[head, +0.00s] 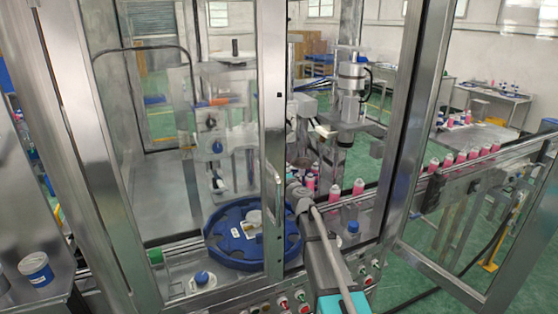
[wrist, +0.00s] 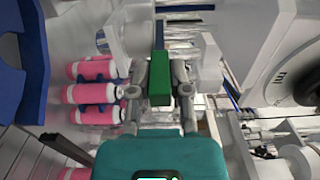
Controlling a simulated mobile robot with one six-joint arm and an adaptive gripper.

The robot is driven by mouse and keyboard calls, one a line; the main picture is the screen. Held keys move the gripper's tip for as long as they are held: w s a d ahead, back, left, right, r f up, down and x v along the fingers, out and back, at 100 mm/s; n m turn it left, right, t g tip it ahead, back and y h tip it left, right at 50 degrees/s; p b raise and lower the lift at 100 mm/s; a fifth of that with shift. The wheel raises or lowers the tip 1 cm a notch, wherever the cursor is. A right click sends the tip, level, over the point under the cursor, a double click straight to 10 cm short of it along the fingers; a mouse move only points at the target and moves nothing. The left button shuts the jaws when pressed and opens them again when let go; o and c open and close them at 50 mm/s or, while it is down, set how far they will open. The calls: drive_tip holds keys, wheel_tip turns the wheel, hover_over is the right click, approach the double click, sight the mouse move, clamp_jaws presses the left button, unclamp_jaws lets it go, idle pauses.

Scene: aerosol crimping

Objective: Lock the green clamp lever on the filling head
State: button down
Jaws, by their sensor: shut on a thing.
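The green clamp lever (wrist: 159,78) shows in the wrist view as a green block between the fingers of my gripper (wrist: 160,84). The fingers are shut on it, one on each side. Pale parts (wrist: 186,42) lie just beyond the lever; I cannot tell how it joins them. In the head view my gripper (head: 300,194) reaches into the machine, between the blue round tray and the pink cans. The lever is not visible there. A metal head unit (head: 350,76) hangs above and to the right of my gripper; I cannot tell whether it is the filling head.
Pink cans (head: 357,187) stand in a row on the conveyor close to my gripper; several also show in the wrist view (wrist: 88,94). A blue round tray (head: 222,247) sits to its left. Metal frame posts (head: 272,130) and a blue-capped bottle (head: 353,229) are nearby.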

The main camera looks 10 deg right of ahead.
drive_tip(key=shift+a, duration=0.2)
drive_tip(key=shift+s+a, duration=0.15)
drive_tip(key=shift+a, duration=0.05)
idle(0.4)
drive_tip(key=c, duration=0.5)
unclamp_jaws()
drive_tip(key=v, duration=0.6)
drive_tip(key=shift+s+d, duration=0.1)
drive_tip(key=shift+s, duration=0.1)
idle(0.3)
